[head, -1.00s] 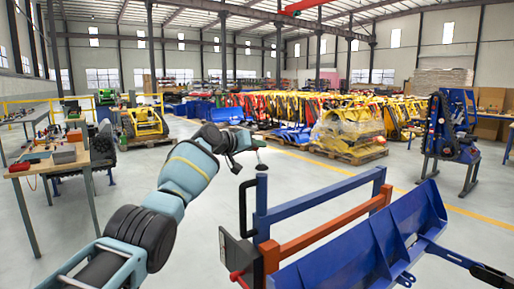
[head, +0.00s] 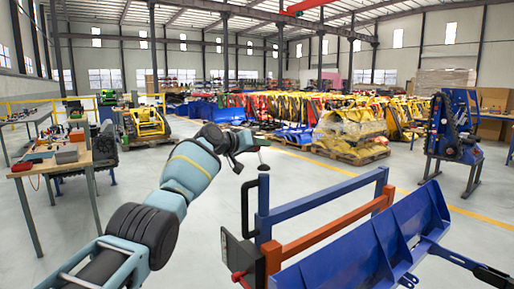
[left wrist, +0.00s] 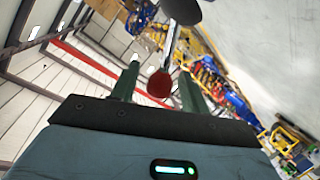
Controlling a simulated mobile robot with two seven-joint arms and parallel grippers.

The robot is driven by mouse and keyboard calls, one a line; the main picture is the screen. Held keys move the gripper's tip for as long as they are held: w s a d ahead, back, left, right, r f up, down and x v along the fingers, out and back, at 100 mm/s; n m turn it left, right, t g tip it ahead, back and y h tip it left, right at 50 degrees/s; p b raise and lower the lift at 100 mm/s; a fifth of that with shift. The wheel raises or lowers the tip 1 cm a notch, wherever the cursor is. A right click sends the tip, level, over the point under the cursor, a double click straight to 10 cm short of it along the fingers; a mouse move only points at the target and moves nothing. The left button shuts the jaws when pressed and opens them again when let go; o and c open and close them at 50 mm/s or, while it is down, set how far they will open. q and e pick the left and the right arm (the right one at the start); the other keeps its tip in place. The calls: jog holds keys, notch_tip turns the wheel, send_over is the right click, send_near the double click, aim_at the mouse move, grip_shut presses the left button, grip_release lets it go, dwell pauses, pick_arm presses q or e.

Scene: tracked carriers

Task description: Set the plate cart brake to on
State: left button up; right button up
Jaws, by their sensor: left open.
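The plate cart (head: 350,250) stands at the lower right of the head view, with blue and orange rails, a blue trough and a black upright handle. A grey box (head: 240,258) with a red knob (head: 237,276) sits at its near left corner. My left gripper (head: 248,157) is above and behind the cart's blue post. In the left wrist view its two green fingers (left wrist: 159,70) are apart, and a red-ended grey lever (left wrist: 160,84) shows between them. I cannot tell if they touch it, or if this is the brake lever. My right gripper is not in view.
A workbench (head: 62,160) with tools stands at the left. A wrapped pallet load (head: 350,132) and a blue machine on a stand (head: 452,125) are farther back. The grey floor between them and the cart is clear.

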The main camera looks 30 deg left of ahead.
pick_arm(q)
jog(key=shift+s+r, duration=0.1)
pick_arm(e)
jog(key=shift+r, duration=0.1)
pick_arm(q)
jog(key=p+v, duration=0.2)
jog(key=v, duration=0.5)
jog(key=shift+s, duration=0.3)
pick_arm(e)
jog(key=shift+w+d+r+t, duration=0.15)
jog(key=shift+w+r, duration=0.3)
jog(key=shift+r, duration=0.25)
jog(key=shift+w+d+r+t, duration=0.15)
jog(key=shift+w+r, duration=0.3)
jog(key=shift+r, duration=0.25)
pick_arm(q)
jog(key=shift+a, duration=0.1)
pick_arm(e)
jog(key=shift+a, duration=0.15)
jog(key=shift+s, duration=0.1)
